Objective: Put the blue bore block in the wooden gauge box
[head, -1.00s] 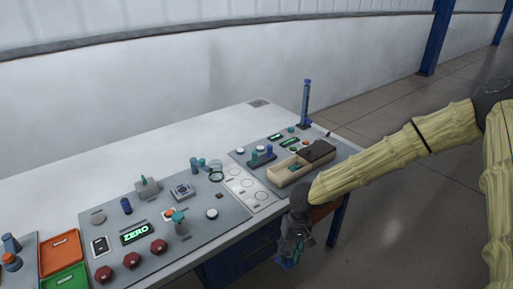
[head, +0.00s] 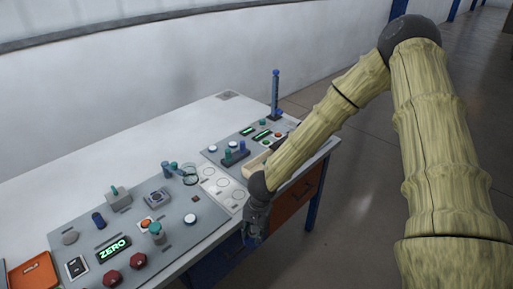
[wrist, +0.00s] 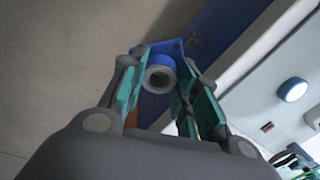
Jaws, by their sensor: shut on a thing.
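The blue bore block (wrist: 172,47) is between my gripper's teal-padded fingers in the wrist view, with its round grey-rimmed bore facing the camera. My gripper (head: 252,240) is shut on it and points downward off the front edge of the bench in the head view. The block is hard to make out there. The wooden gauge box (head: 256,165) is on the far right part of the bench, beyond my gripper. My forearm hides most of it, including most of its inside.
The grey panel (head: 190,232) carries a ZERO display (head: 113,249), red knobs and small blue and teal parts. A tall blue post (head: 275,92) stands behind the box. An orange tray (head: 34,272) is at the left. Open floor lies to the right.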

